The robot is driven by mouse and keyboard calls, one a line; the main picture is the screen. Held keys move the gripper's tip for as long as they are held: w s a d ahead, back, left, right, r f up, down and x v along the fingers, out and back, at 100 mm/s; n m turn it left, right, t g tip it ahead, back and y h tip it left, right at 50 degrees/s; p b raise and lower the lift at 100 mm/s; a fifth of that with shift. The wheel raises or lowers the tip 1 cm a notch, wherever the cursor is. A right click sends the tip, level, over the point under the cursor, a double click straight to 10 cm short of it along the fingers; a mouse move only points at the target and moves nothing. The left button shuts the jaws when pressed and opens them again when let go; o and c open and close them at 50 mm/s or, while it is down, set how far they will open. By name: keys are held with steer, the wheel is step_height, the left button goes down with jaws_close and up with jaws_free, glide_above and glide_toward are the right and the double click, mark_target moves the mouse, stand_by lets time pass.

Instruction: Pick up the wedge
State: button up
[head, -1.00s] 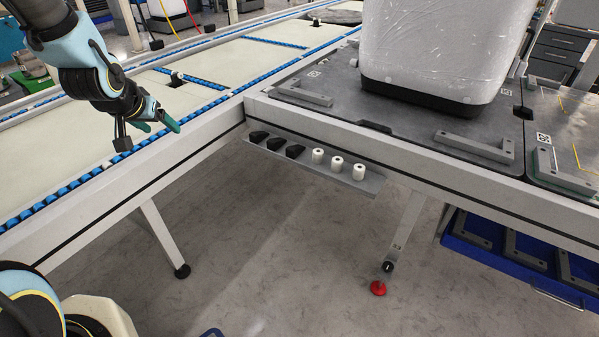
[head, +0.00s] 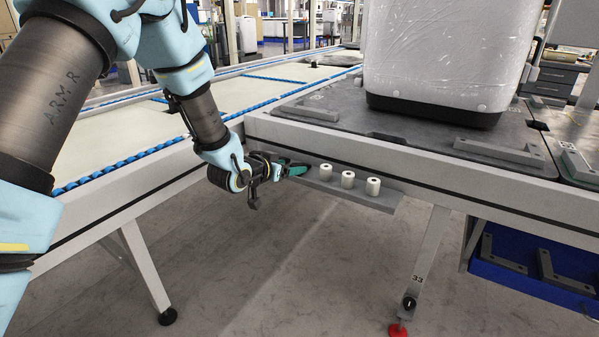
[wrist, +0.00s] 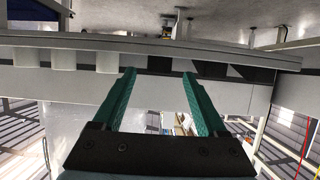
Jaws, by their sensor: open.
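Three black wedges sit in a row on a narrow grey shelf (head: 345,191) under the table edge. In the wrist view one wedge (wrist: 159,64) lies between and just beyond my fingertips. The other two wedges, a middle one (wrist: 211,69) and an end one (wrist: 257,74), are to its right. My gripper (head: 298,169) has green fingers, spread apart and empty, at the left part of the shelf. It also shows in the wrist view (wrist: 159,76). In the head view my gripper and arm hide the wedges. I cannot tell whether a finger touches one.
Three white cylinders (head: 348,180) stand on the same shelf, right of my gripper in the head view. The table edge (head: 400,177) runs just above the shelf. A conveyor (head: 120,138) lies at left. A large wrapped white container (head: 440,50) stands on the table.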

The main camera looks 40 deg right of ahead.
mark_target(296, 165)
steer(key=b+x, duration=0.1)
steer(key=x, duration=0.4)
steer(key=shift+d, duration=0.35)
jaws_close()
stand_by(0.3)
